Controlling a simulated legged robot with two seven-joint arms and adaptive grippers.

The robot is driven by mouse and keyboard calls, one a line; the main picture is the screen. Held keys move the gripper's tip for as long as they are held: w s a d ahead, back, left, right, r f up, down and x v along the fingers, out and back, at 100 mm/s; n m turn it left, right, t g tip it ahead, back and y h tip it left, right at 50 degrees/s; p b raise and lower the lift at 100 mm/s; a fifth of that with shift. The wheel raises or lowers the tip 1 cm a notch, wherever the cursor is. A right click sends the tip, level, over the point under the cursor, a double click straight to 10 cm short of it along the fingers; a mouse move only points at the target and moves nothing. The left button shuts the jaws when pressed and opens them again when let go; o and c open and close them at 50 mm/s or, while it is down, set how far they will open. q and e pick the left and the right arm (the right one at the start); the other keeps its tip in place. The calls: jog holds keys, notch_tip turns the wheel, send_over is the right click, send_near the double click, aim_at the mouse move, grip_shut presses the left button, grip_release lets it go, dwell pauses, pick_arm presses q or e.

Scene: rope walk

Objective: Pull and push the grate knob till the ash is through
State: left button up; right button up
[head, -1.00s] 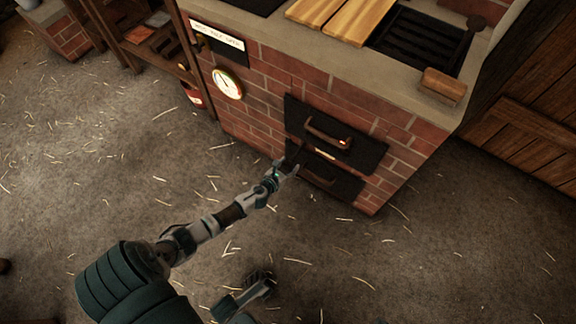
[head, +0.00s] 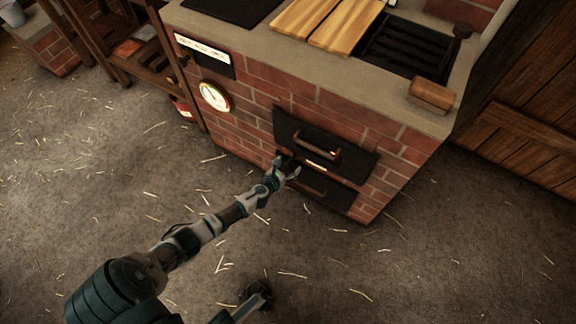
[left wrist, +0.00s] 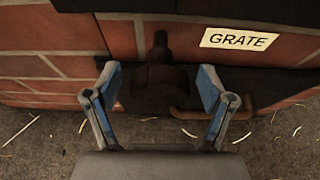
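The grate knob (left wrist: 160,90) is dark and blurred in the left wrist view, on a dark rod coming out of the brick stove front beside the cream GRATE label (left wrist: 239,39). My left gripper (left wrist: 160,98) is open, with its blue-padded fingers on either side of the knob; I cannot make out firm contact. In the head view the left gripper (head: 286,169) is at the stove front, by the label (head: 316,165), and mostly hides the knob. My right gripper (head: 257,293) shows partly at the bottom, low over the floor, its fingers unclear. No ash can be made out.
An upper black door (head: 300,136) with a handle and a lower dark door (head: 318,193) are close to the gripper. A round gauge (head: 215,96) is on the bricks (head: 255,110) to the left. Wooden boards (head: 335,22) lie on top. The straw-strewn floor (head: 130,170) is clear.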

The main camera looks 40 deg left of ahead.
pick_arm(q)
jog(key=shift+s, duration=0.2)
jog(key=v, duration=1.1)
jog(key=shift+s, duration=0.3)
jog(key=shift+d+r, duration=0.1)
